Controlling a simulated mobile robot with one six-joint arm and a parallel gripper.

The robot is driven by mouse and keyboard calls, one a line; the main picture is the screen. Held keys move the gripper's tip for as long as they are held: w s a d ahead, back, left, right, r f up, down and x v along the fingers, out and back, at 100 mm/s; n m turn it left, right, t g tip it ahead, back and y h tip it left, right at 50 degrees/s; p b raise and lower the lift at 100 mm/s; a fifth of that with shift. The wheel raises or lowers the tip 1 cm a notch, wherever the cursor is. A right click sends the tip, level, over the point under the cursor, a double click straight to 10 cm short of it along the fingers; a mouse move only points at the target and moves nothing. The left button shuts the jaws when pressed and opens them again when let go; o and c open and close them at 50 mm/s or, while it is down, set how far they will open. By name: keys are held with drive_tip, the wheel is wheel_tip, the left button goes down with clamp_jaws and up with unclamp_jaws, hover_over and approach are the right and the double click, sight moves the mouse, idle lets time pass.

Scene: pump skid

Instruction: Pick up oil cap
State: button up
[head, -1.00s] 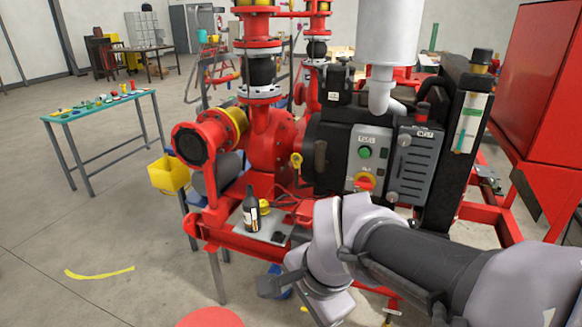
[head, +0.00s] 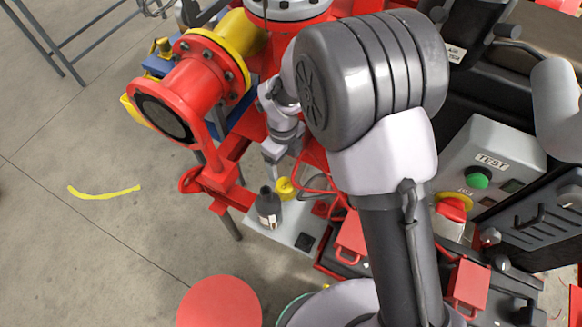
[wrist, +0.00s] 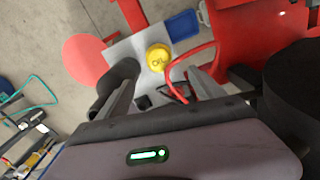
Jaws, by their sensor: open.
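The oil cap is a round yellow cap (head: 285,188) on a small grey plate (head: 291,226) beside the pump. In the wrist view the cap (wrist: 158,56) shows its top with lettering that looks like "OIL". My gripper (head: 271,160) is open and empty, pointing down just above and behind the cap in the head view. In the wrist view the cap lies ahead of the gap between my fingers (wrist: 160,88), apart from both. The head view partly hides the fingers' exact height over the plate.
A dark bottle (head: 268,208) with a label stands close beside the cap; it also shows by the left finger in the wrist view (wrist: 122,70). A thin red hose (wrist: 190,66) curves on the cap's other side. The red flanged pipe (head: 185,95) is near my wrist.

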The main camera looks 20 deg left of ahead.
sight(286, 190)
drive_tip(key=f+b, duration=0.1)
drive_tip(key=f, duration=0.2)
drive_tip(key=f+b, duration=0.1)
drive_tip(key=f, duration=0.5)
drive_tip(key=shift+s+d+f+b, duration=0.2)
drive_tip(key=shift+s+f+b, duration=0.1)
drive_tip(key=shift+f+b, duration=0.1)
wheel_tip(286, 190, down, 7)
drive_tip(key=shift+w+r+b, duration=0.1)
drive_tip(key=shift+b, duration=0.95)
drive_tip(key=shift+r, duration=0.1)
drive_tip(key=shift+c, duration=0.3)
drive_tip(key=c, duration=1.4)
drive_tip(key=shift+o, duration=0.2)
wheel_tip(286, 190, up, 10)
drive_tip(key=p, duration=0.3)
drive_tip(key=shift+p, duration=0.3)
drive_tip(key=shift+r, duration=0.1)
